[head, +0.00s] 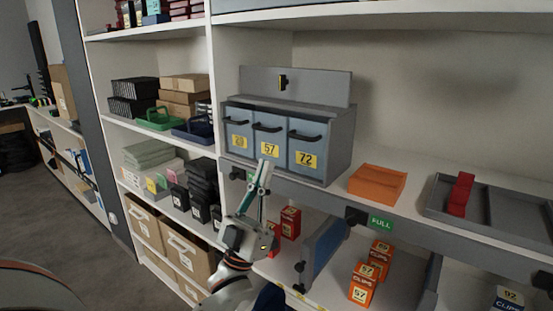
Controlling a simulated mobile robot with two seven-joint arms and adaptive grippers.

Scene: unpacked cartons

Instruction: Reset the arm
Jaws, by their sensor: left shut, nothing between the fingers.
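My left gripper (263,174) is raised in front of the grey cabinet (341,140), with its fingers pointing up. Its fingers are together and hold nothing. The cabinet has several blue-grey drawers with dark handles. The drawer labelled 57 (269,131) is just above the fingertips, and the drawer labelled 72 (307,143) is to the right. I cannot tell whether the fingertips touch the drawer front. My right gripper is not in view.
An orange box (377,183) and a grey tray (487,213) with a red block (460,194) are on the shelf to the right. Orange cartons (363,287) stand below, beside a blue panel (322,250). Black boxes (203,188) and cardboard cartons (184,251) fill the left shelves. Grey floor is clear at left.

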